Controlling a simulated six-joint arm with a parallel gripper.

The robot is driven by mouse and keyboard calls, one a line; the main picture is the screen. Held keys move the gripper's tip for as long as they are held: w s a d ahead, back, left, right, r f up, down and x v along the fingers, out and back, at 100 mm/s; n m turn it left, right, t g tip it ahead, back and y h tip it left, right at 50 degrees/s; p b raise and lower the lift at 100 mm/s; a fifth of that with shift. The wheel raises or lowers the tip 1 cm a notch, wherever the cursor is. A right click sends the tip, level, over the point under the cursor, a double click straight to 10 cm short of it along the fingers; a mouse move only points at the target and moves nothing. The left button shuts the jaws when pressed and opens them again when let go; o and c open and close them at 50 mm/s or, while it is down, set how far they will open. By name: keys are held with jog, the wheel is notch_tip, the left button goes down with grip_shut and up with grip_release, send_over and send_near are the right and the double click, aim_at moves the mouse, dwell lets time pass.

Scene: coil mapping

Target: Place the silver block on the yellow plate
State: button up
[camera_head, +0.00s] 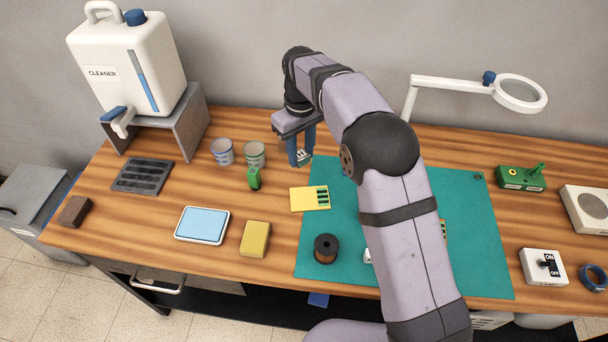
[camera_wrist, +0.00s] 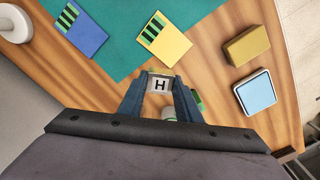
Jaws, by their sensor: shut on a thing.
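The silver block (camera_wrist: 159,84), with a black H on a white face, is between the fingertips of my gripper (camera_wrist: 160,88) in the wrist view. My gripper (camera_head: 301,157) is shut on it and holds it above the wooden table in the head view, where only a small part of the block (camera_head: 304,156) shows. The yellow plate (camera_head: 302,199) has dark green stripes at one end and lies flat at the green mat's left edge. It also shows in the wrist view (camera_wrist: 171,45), beyond the fingertips, with its bare yellow part visible. The block is apart from it.
A blue striped plate (camera_wrist: 84,36) lies on the green mat (camera_head: 464,266). A spool (camera_head: 326,248), a yellow sponge-like block (camera_head: 255,239) and a blue-topped tray (camera_head: 202,224) lie nearer the front. Two cups (camera_head: 222,151) (camera_head: 254,154) stand left of my gripper.

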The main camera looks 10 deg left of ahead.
aim_at(310, 198)
jog(key=shift+d+r, duration=0.15)
jog(key=shift+r, duration=0.4)
jog(key=shift+d+r, duration=0.15)
jog(key=shift+r, duration=0.35)
jog(key=shift+s+d+f+p, duration=0.4)
jog(key=shift+s+f+p, duration=0.2)
jog(key=shift+f, duration=1.55)
jog(key=shift+s+d+f+p, duration=0.35)
jog(key=shift+s+f+p, duration=0.25)
jog(key=shift+f, duration=1.55)
jog(key=shift+s+d+f+p, duration=0.4)
jog(key=shift+s+f+p, duration=0.15)
jog(key=shift+f, duration=1.6)
jog(key=shift+f, duration=0.15)
jog(key=o, duration=1.2)
